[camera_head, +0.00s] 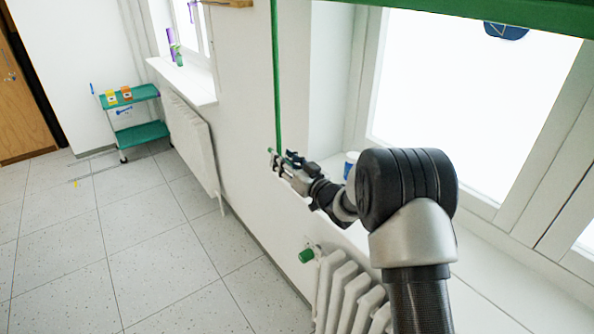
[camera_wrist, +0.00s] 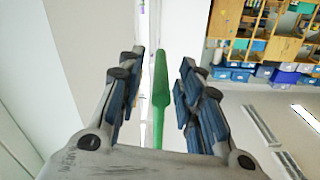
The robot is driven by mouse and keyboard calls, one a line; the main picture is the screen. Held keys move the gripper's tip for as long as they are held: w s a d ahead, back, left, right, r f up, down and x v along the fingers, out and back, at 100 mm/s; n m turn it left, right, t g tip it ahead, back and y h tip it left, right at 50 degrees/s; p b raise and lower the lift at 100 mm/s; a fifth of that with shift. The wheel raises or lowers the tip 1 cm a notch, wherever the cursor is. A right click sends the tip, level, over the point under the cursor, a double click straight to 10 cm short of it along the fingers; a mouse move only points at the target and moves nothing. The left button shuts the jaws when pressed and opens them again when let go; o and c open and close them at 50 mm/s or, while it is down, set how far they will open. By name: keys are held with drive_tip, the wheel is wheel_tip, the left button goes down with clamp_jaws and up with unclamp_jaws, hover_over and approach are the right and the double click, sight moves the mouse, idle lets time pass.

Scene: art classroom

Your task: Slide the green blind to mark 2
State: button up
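The green blind (camera_head: 470,12) shows as a bar across the top of the window. A thin green cord or rod (camera_head: 276,75) hangs down the wall on the window's left side. My gripper (camera_head: 277,163) is at its lower part. In the wrist view a green pull piece (camera_wrist: 160,88) lies between the two spread fingers of my gripper (camera_wrist: 159,82), with a visible gap on each side. The gripper is open. I cannot make out a mark 2 in either view.
A white radiator (camera_head: 345,290) with a green knob (camera_head: 306,255) is below the sill. A white and blue cup (camera_head: 351,163) stands on the sill behind my arm. A green trolley (camera_head: 140,133) stands at the back left. The floor on the left is mostly clear.

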drive_tip(key=v, duration=0.8)
drive_tip(key=shift+d, duration=0.1)
drive_tip(key=s+d+r+m+h, duration=0.2)
drive_tip(key=s+d+r+h, duration=0.2)
drive_tip(key=d+r+h, duration=0.35)
drive_tip(key=s+d+r+m+g+h, duration=0.2)
drive_tip(key=s+d+g+h, duration=0.15)
drive_tip(key=s, duration=0.85)
drive_tip(key=s+f+g, duration=0.2)
drive_tip(key=s+g, duration=0.1)
drive_tip(key=s, duration=1.1)
drive_tip(key=s+a+f+g+y, duration=0.1)
drive_tip(key=s+g, duration=0.3)
drive_tip(key=s, duration=1)
drive_tip(key=shift+f+m, duration=0.3)
drive_tip(key=shift+f, duration=0.35)
drive_tip(key=shift+a, duration=0.1)
